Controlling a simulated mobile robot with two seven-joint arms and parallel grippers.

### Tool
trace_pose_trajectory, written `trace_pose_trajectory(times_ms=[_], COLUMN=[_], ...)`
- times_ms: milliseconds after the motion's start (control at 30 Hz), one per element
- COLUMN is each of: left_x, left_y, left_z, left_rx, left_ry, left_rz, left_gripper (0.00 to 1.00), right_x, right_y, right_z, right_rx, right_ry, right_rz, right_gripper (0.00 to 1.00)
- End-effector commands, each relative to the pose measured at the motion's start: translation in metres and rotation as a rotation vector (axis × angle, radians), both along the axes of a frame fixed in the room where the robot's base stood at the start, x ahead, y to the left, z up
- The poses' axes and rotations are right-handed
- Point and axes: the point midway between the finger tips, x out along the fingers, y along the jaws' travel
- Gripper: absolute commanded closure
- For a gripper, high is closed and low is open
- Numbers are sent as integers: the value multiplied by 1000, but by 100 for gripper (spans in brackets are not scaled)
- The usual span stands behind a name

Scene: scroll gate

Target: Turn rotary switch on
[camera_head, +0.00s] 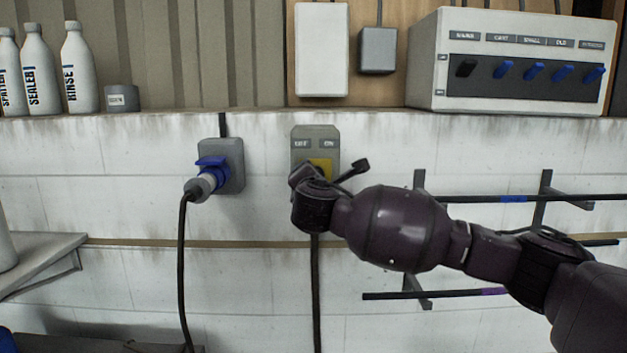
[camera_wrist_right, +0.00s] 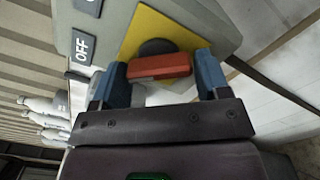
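The rotary switch (camera_head: 316,134) is a grey wall box with two label plates and a yellow plate. In the right wrist view, its red handle (camera_wrist_right: 160,66) sits on a dark round hub over the yellow plate (camera_wrist_right: 166,28), beside an OFF label (camera_wrist_right: 82,47). My right gripper (camera_head: 318,172) is at the switch and covers the handle in the head view. In the wrist view its blue-tipped fingers (camera_wrist_right: 162,77) are spread, one at each end of the red handle. I cannot tell whether they touch it. My left gripper is not in view.
A control box with several levers (camera_head: 520,62) stands on the ledge at right. White bottles (camera_head: 76,68) stand at left. Wall rods (camera_head: 530,198) are behind my right arm.

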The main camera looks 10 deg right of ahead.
Motion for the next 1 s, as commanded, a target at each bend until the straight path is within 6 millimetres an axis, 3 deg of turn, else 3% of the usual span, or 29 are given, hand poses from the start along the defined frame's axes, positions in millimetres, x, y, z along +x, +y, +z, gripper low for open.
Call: trace_pose_trajectory(times_ms=[33, 200, 567, 1000], left_x=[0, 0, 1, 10], left_y=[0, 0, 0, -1], left_z=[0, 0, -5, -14], left_rx=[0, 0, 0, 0], left_ry=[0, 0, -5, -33], left_rz=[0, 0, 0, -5], left_gripper=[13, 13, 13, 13], right_x=[0, 0, 0, 0], right_y=[0, 0, 1, 2], right_z=[0, 0, -1, -1], right_rx=[0, 0, 69, 418], right_ry=[0, 0, -13, -82], right_rz=[0, 0, 1, 0], right_gripper=[39, 62, 62, 62])
